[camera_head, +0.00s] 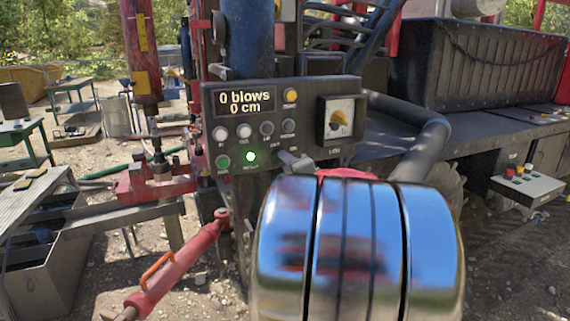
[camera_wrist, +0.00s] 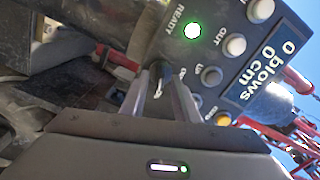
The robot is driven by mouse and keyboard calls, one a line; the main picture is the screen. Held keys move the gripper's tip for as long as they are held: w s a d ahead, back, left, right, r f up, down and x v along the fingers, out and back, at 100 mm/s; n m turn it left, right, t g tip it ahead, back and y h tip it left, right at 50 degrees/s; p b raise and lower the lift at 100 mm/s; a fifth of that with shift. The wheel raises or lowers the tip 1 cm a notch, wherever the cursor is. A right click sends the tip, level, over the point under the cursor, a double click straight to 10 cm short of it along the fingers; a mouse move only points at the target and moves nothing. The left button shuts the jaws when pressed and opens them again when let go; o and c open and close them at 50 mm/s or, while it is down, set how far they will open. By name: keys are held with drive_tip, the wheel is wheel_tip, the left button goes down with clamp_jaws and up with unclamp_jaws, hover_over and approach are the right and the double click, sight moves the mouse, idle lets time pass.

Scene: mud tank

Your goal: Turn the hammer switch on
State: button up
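The dark control panel (camera_head: 280,118) stands upright in the middle of the head view, its display reading "0 blows" and "0 cm". A green READY light (camera_head: 250,156) is lit on it and also shows in the wrist view (camera_wrist: 192,31). My gripper (camera_wrist: 158,72) is at the panel in the wrist view, its two fingers apart. A small switch lever (camera_wrist: 158,84) shows between the fingertips, near the READY light; contact with the fingers cannot be told. In the head view my chrome arm link covers most of my gripper. I cannot read the label at the lever.
A red cylinder (camera_head: 180,262) leans at the lower left. A small button box (camera_head: 527,184) stands right.

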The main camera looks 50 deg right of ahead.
drive_tip(key=v, duration=1.2)
drive_tip(key=shift+a+f, duration=0.1)
drive_tip(key=w+a+f+n+g+y, duration=0.1)
drive_tip(key=w+a+n+g+y, duration=0.1)
drive_tip(key=w+a+n, duration=1.05)
drive_tip(key=w+a+f+n+g+y, duration=0.1)
drive_tip(key=a+f+n, duration=0.1)
drive_tip(key=a, duration=0.4)
drive_tip(key=w+a+f+n+g+y, duration=0.1)
drive_tip(key=w+a+f, duration=0.1)
drive_tip(key=a, duration=0.3)
drive_tip(key=s+a+f+n+g+y, duration=0.2)
drive_tip(key=s+a+f+g, duration=0.1)
drive_tip(key=s+a, duration=0.5)
drive_tip(key=s+a+f+n+g+y, duration=0.2)
drive_tip(key=s+a+f, duration=0.4)
drive_tip(key=s+a, duration=0.3)
drive_tip(key=shift+a+n+g+y, duration=0.45)
drive_tip(key=shift+a+y, duration=0.15)
drive_tip(key=shift+a, duration=0.6)
